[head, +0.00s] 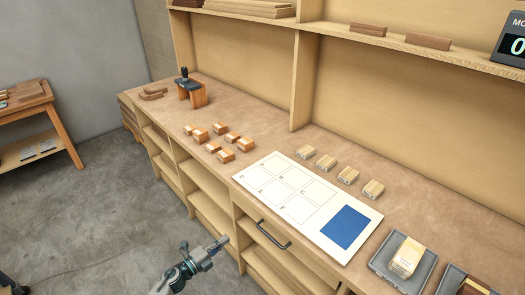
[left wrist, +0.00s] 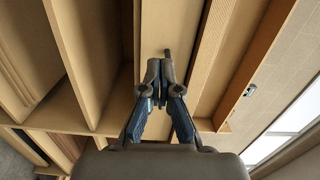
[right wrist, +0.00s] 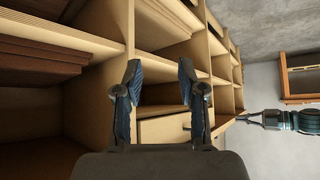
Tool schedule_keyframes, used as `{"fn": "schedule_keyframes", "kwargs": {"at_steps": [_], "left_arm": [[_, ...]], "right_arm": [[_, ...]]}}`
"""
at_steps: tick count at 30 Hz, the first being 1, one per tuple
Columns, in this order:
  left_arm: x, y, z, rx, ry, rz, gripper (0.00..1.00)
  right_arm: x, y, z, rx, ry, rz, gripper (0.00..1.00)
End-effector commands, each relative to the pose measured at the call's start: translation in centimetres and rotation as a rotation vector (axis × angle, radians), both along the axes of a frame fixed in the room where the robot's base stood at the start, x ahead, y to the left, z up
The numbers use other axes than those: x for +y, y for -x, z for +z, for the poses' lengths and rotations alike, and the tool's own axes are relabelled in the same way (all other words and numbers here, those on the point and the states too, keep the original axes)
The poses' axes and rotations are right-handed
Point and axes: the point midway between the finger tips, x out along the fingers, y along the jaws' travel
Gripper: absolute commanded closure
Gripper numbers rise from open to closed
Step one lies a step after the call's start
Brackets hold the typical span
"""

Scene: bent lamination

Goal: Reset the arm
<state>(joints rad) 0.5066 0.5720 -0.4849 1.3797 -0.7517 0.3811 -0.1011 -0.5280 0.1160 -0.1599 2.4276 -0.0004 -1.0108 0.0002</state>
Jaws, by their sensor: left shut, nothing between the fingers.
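My left gripper (head: 219,243) is in front of the bench, over the floor side, near the open shelves and left of the drawer handle. In the left wrist view its fingers (left wrist: 160,75) are closed together with nothing between them. My right gripper (right wrist: 159,78) shows in the right wrist view with its two fingers wide apart and empty. The open shelves lie beyond it. My left gripper also shows at the right of that view (right wrist: 246,118). I cannot tell my right gripper clearly in the head view.
The bench holds a white board (head: 268,190) with a blue patch (head: 345,227), several small wooden blocks (head: 220,135), several pale blocks (head: 326,162) and a grey tray (head: 381,262). A drawer handle (head: 272,235) sticks out in front. Open floor (head: 100,200) lies left.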

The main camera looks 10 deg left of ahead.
Motion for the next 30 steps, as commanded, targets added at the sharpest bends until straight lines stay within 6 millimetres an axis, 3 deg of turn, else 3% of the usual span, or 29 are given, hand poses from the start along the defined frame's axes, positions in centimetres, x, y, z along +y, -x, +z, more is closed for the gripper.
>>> {"fn": "schedule_keyframes", "kwargs": {"at_steps": [2,4,8,12,15,18,21,24,27,30], "left_arm": [[0.3,1.1,-1.7,0.091,0.1,0.101,1.0],[1.3,2.9,-4.9,0.228,0.225,0.25,1.0],[3.3,9.2,-13.1,0.541,0.431,0.56,1.0],[4.2,18.3,-21.0,0.848,0.556,0.833,1.0],[4.0,25.7,-25.2,1.054,0.614,1.004,1.0],[3.2,33.1,-28.1,1.242,0.649,1.153,1.0],[2.2,39.6,-29.8,1.4,0.667,1.272,1.0],[1.4,44.2,-30.6,1.513,0.676,1.354,1.0],[0.8,46.9,-31.0,1.577,0.679,1.4,1.0],[0.7,47.9,-31.1,1.601,0.678,1.418,1.0]], "right_arm": [[0.0,0.2,-1.5,0.044,0.012,0.001,0.6],[-0.2,0.8,-4.1,0.107,0.027,0.0,0.6],[-0.9,2.8,-9.2,0.232,0.057,-0.002,0.6],[-1.6,5.4,-13.5,0.342,0.081,-0.003,0.6],[-2.2,7.4,-15.8,0.413,0.097,-0.004,0.6],[-2.7,9.5,-17.8,0.475,0.109,-0.005,0.6],[-3.1,11.3,-19.2,0.524,0.122,-0.005,0.6],[-3.4,12.6,-20.2,0.56,0.129,-0.006,0.6],[-3.6,13.5,-20.8,0.58,0.133,-0.006,0.6],[-3.6,13.8,-21.0,0.588,0.134,-0.006,0.6]]}}
